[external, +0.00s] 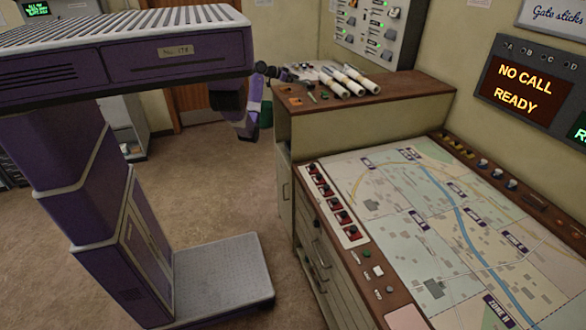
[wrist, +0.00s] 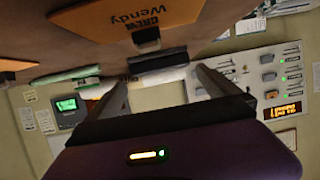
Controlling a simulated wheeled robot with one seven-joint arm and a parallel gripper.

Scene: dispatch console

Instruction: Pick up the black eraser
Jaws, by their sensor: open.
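A dark block that looks like the black eraser (wrist: 158,60) lies on the brown wooden top (wrist: 215,25) in the wrist view. My gripper (wrist: 160,76) is open, with one finger on each side of the block's line. The block appears ahead of the fingertips, and nothing is between the jaws that I can tell. In the external view my gripper (external: 273,72) is a small dark shape at the back left edge of the cabinet top (external: 405,88). The eraser cannot be told apart there among small items.
White rolls (external: 345,83) lie on the cabinet top, and pale rolls (wrist: 160,76) show close behind the block. A green marker-like item (wrist: 68,75) and an orange Wendy tag (wrist: 144,40) are nearby. The map desk (external: 440,220) stands in front; a switch panel (external: 382,30) is on the wall.

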